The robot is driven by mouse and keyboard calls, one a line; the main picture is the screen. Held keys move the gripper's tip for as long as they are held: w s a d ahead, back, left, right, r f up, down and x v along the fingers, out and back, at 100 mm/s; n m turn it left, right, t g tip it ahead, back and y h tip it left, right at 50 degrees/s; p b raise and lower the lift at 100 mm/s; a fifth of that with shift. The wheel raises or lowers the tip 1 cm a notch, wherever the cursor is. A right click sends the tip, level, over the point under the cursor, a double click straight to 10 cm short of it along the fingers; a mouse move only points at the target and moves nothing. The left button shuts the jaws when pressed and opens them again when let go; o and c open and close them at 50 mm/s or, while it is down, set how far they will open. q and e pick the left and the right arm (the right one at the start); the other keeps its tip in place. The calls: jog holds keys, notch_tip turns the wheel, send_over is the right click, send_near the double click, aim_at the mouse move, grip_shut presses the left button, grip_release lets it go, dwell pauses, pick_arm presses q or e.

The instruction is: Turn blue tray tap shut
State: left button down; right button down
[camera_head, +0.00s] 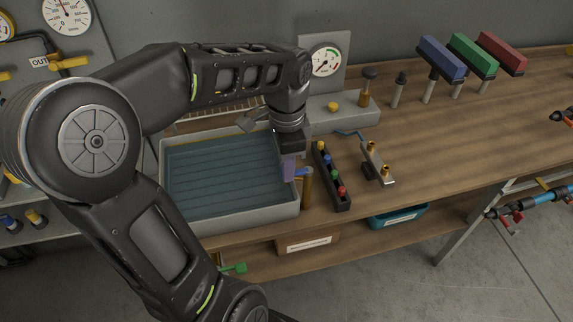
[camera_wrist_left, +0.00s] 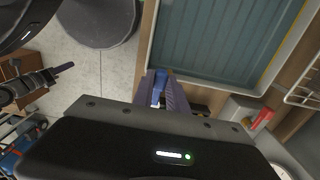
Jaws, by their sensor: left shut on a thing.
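The blue tray tap has a brass post (camera_head: 307,190) at the right front corner of the grey tray (camera_head: 245,216). Its blue lever (camera_head: 304,172) sticks out at the top. My left gripper (camera_head: 290,170) reaches down from above, its purple fingers at the lever. In the left wrist view the fingers (camera_wrist_left: 168,92) are closed on the blue lever (camera_wrist_left: 158,86). They hide part of it, so its exact angle is hard to tell. My right gripper (camera_wrist_left: 62,69) shows only at the left of the left wrist view, away from the tap; its jaw opening is unclear.
A dark rack (camera_head: 330,175) with coloured knobs stands just right of the tap. A metal bar with brass fittings (camera_head: 377,163) lies beyond it. A gauge (camera_head: 326,61) stands behind. The bench top (camera_head: 450,130) is mostly clear to the right.

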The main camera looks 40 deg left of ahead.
pick_arm(q)
jog(key=c, duration=1.3)
grip_release()
jog(key=shift+r, duration=0.15)
notch_tip(320, 180, up, 8)
jog(key=shift+f+b, duration=0.2)
jog(key=shift+b, duration=0.1)
